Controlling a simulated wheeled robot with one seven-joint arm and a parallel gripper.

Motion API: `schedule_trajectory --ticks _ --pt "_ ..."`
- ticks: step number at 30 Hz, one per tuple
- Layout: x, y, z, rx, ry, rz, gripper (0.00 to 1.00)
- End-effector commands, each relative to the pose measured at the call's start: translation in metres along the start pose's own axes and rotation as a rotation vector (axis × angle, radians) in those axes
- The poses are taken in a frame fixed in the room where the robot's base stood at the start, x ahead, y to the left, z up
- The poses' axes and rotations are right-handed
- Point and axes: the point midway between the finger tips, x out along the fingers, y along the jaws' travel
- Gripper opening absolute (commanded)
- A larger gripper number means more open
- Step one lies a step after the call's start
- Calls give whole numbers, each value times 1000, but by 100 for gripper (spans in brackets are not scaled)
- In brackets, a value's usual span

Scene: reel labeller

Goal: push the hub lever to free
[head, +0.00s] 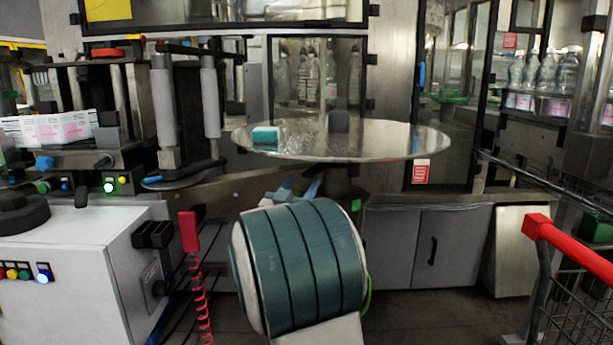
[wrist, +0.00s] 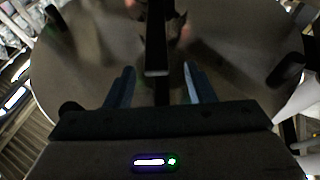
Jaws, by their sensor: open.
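In the wrist view a large brownish disc face (wrist: 95,45) fills the back. A dark bar with a paler end (wrist: 157,55) lies between my fingers there; I cannot tell whether it is the hub lever. My gripper (wrist: 158,73) is open, its blue fingers either side of the bar with gaps visible. In the head view my gripper (head: 299,187) is just below the disc's front edge, partly hidden by my arm.
A white cabinet (head: 75,270) with coloured buttons stands at the left, and a red handle with a coiled cord (head: 189,232) hangs beside it. A red-handled wire cart (head: 570,250) is at the right. Grey cupboards (head: 425,245) stand behind. Some floor shows at lower right.

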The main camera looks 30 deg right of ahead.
Motion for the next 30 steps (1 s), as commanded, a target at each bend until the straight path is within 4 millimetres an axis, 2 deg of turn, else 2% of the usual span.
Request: schedule_trajectory --ticks 1,6,12,18,30 --pt "-13 -1 0 1 -2 -4 49" --pt "-50 -1 0 0 -2 -4 49" --pt "-78 -1 -1 1 0 -2 49" --pt "-86 -1 0 0 0 -2 49" --pt "-86 -1 -1 1 1 -2 49"
